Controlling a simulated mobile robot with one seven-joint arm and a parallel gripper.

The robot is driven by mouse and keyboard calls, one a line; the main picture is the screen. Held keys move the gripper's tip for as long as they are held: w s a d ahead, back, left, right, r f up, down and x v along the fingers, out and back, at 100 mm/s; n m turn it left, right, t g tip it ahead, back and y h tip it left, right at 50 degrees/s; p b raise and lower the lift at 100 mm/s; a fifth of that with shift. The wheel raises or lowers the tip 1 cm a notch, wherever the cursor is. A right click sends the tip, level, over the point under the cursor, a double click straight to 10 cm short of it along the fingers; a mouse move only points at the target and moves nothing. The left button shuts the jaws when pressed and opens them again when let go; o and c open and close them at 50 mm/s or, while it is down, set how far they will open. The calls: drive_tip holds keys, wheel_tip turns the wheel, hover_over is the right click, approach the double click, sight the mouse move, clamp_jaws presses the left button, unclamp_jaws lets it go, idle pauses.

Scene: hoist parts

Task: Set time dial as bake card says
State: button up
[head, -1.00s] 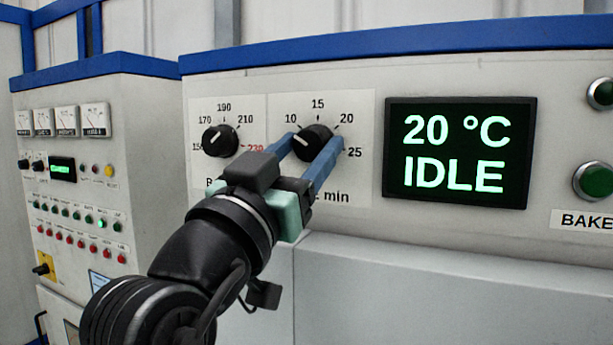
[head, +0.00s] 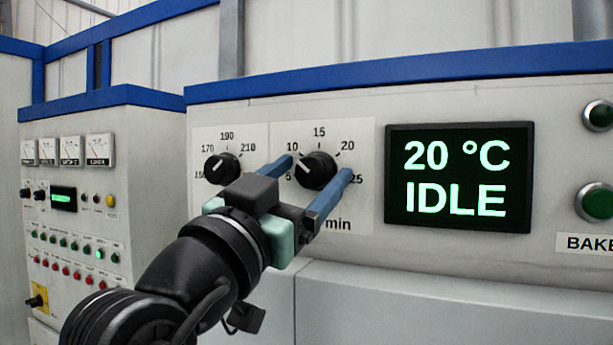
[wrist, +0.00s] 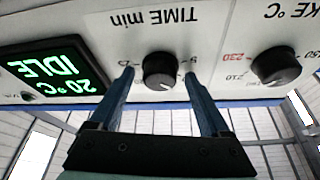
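The time dial (head: 318,171) is a round black knob on the pale oven panel, with a scale from 5 to 25. Its white mark points up and left, close to the 10. The wrist view shows the dial (wrist: 160,70) upside down, under the words TIME min. My gripper (head: 317,169) is open, with one blue finger on each side of the dial. In the wrist view, gaps show between the fingers (wrist: 159,73) and the knob. My gripper hides part of the panel lettering. I can make out no bake card in these views.
The bake temperature dial (head: 222,167) is just left of the time dial. A display (head: 459,178) reads 20 °C IDLE. Green buttons (head: 597,202) are at the far right. A second control cabinet (head: 150,165) stands at the left.

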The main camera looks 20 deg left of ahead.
drive_tip(key=b+v, duration=0.4)
drive_tip(key=v, duration=0.9)
idle(0.5)
drive_tip(key=d+r+n+t+y, duration=0.1)
drive_tip(key=d+r+n+t, duration=0.1)
drive_tip(key=d, duration=0.7)
drive_tip(key=d+r+n+t+y+p, duration=0.1)
drive_tip(key=d+r+t, duration=0.1)
drive_tip(key=d, duration=0.7)
drive_tip(key=shift+s+n+t+y, duration=0.25)
drive_tip(key=shift+n+t+y, duration=0.15)
drive_tip(key=shift+t, duration=0.2)
drive_tip(key=shift+a, duration=0.1)
drive_tip(key=shift+c, duration=0.3)
